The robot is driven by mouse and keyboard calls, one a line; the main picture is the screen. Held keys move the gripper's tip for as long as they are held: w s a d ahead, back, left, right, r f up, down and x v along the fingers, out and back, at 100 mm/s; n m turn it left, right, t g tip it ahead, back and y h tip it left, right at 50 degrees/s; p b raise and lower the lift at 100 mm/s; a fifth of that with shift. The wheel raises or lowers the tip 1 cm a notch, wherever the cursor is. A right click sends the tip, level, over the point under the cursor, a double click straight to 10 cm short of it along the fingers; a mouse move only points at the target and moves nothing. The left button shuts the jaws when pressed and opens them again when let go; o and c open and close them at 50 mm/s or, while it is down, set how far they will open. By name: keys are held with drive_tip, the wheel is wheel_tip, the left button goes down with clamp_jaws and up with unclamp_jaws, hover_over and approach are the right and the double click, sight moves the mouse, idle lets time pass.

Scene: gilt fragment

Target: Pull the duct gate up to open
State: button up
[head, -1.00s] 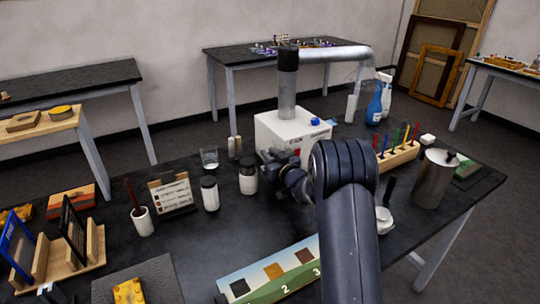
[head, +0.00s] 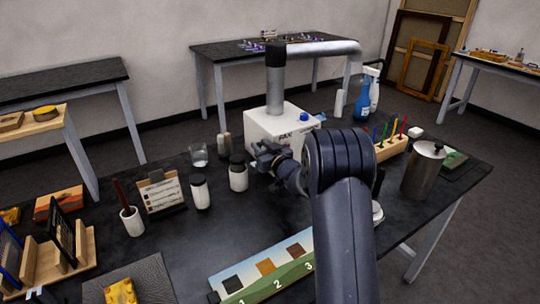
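The white extraction box (head: 278,128) stands on the black table, with a dark collar (head: 275,54) and a silver duct (head: 318,48) rising from it and bending right. A blue knob (head: 303,117) sits on its top. I cannot make out the duct gate for certain; it may be at the dark collar or behind my arm. My gripper (head: 262,155) is at the front of the box, partly hidden by my own wrist. Its fingers are too small and dark to tell whether they are open or shut.
Two dark-lidded jars (head: 238,172) and a glass (head: 198,155) stand left of the box. A pen rack (head: 392,148) and a metal canister (head: 423,169) stand right. Blue spray bottle (head: 362,100) is behind. A numbered swatch board (head: 265,268) lies in front.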

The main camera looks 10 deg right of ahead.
drive_tip(key=b+v, duration=0.1)
drive_tip(key=v, duration=0.8)
drive_tip(key=shift+s, duration=0.25)
drive_tip(key=p+x, duration=0.1)
drive_tip(key=x, duration=1)
drive_tip(key=shift+p, duration=0.3)
drive_tip(key=shift+f, duration=0.65)
drive_tip(key=shift+s+f, duration=0.1)
drive_tip(key=shift+f, duration=0.4)
drive_tip(key=shift+r, duration=0.1)
